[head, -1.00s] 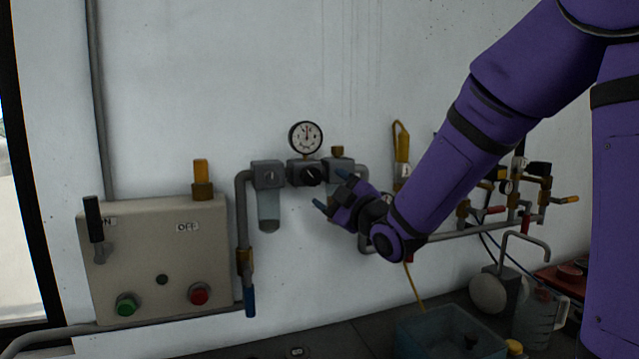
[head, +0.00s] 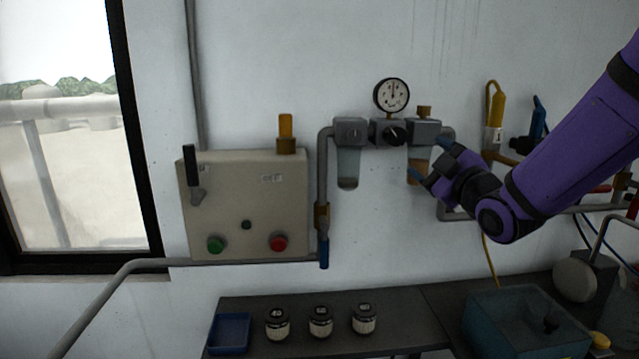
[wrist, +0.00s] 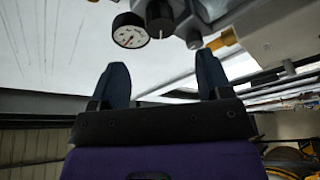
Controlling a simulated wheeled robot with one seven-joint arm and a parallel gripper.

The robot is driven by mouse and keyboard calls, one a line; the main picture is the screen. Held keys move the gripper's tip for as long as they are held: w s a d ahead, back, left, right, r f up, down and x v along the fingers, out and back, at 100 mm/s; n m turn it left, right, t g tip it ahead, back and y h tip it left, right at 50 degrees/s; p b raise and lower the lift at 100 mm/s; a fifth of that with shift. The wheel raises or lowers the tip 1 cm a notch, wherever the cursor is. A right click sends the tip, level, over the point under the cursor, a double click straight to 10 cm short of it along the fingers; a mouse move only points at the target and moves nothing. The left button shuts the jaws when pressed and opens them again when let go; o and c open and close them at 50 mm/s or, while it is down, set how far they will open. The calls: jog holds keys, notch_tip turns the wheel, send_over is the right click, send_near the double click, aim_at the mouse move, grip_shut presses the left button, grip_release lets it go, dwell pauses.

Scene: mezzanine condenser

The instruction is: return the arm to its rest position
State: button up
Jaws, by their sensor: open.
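My purple arm (head: 585,135) reaches in from the right in the head view. My gripper (head: 430,160) is in front of the wall piping, close to the right-hand filter unit (head: 421,165). I cannot tell whether it touches that unit. In the wrist view the two dark fingers of my gripper (wrist: 163,82) stand apart with nothing between them. The gauge (wrist: 130,30) and a dark knob (wrist: 159,14) show beyond the fingers.
A control box (head: 245,205) with a lever and green and red buttons is on the wall at left. Below are a blue tray (head: 229,333), three small jars (head: 321,322) and a teal bin (head: 520,325) on a dark bench. A window (head: 70,130) is at far left.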

jog(key=s+d+f+m+g+h, duration=0.1)
jog(key=s+m+g, duration=0.3)
jog(key=s, duration=0.5)
jog(key=s+d+f+m+g+h, duration=0.1)
jog(key=s+m+g+h, duration=0.1)
jog(key=s+m+g, duration=0.3)
jog(key=s+d+f+m+g+h, duration=0.1)
jog(key=s+m+g, duration=0.3)
jog(key=s, duration=0.9)
jog(key=shift+s+d+f+m+g+h, duration=0.15)
jog(key=shift+f+m+g+h, duration=0.2)
jog(key=shift+g+h, duration=0.35)
dwell(0.8)
